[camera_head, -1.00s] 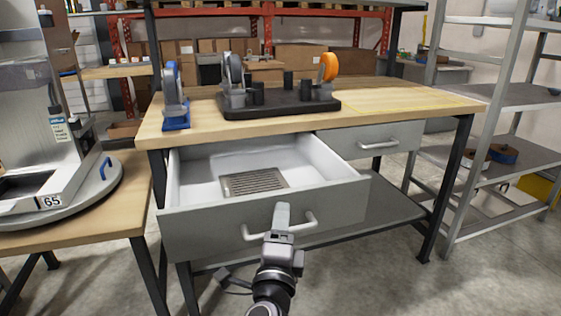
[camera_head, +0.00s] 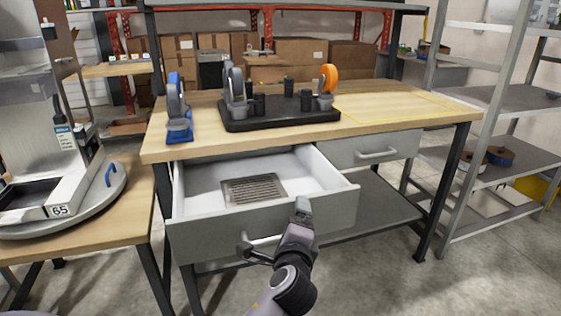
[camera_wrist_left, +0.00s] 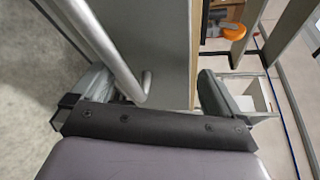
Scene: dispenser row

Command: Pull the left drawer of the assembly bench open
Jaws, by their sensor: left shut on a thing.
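The left drawer (camera_head: 215,235) of the assembly bench stands well out from under the wooden top; its white inside and a slotted plate (camera_head: 253,189) show. Its bar handle (camera_head: 266,240) is on the grey front, partly covered by my left gripper. My left gripper (camera_head: 275,226) is at this front, its arm coming up from below. In the left wrist view the handle (camera_wrist_left: 103,45) runs between the two fingers (camera_wrist_left: 152,98), beside the grey drawer front (camera_wrist_left: 165,45). The exact contact is hard to see. My right gripper is not in view.
The right drawer (camera_head: 370,150) is shut. On the bench top stand a black tray (camera_head: 285,119) with spools and cups and a blue-based stand (camera_head: 179,132). A side table (camera_head: 110,225) with a machine is at left, a metal shelf (camera_head: 510,172) at right.

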